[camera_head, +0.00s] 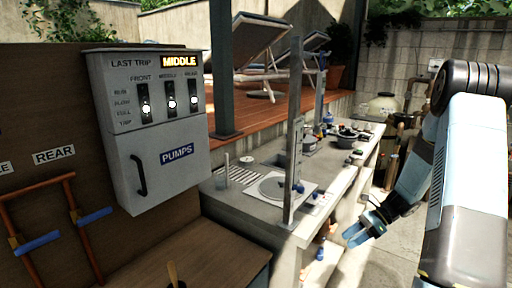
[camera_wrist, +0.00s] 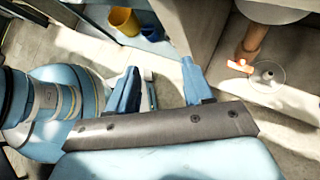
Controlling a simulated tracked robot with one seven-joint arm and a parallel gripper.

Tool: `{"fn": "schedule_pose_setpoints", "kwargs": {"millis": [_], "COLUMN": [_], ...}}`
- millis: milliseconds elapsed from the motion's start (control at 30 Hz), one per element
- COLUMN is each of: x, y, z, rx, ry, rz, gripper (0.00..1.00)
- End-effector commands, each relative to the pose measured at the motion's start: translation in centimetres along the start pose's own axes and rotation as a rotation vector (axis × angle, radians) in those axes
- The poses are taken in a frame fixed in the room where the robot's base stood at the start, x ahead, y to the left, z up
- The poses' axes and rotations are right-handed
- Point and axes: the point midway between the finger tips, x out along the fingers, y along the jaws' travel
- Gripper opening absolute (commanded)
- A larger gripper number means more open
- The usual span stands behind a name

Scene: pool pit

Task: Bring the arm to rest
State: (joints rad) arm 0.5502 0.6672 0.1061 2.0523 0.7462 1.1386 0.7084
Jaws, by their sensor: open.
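My gripper (camera_head: 362,231) hangs at the right of the head view, beside the front end of the grey counter and above the pale floor. Its blue fingers are apart with nothing between them. In the wrist view the two blue fingers of my gripper (camera_wrist: 160,90) show the same gap, with floor behind them. My arm comes down from the upper right and bends back toward the counter.
The grey counter (camera_head: 268,222) holds a round plate and several small items. A grey PUMPS box (camera_head: 160,185) hangs at left. A yellow bucket (camera_wrist: 124,21) stands on the floor, and an orange-handled valve (camera_wrist: 240,66) is at right. Open floor lies below my gripper.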

Motion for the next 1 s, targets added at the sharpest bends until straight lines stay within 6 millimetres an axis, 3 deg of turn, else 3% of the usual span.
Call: {"fn": "schedule_pose_setpoints", "kwargs": {"millis": [100, 400, 1000], "x": [-1.1, -3.4, -6.7], "y": [1.3, 5.1, 14.7], "z": [2.9, 9.0, 18.6], "rx": [-0.111, -0.388, -0.932], "ry": [0.076, 0.257, 0.607], "rz": [0.005, 0.029, 0.084], "gripper": [0.51, 0.51, 0.51]}}
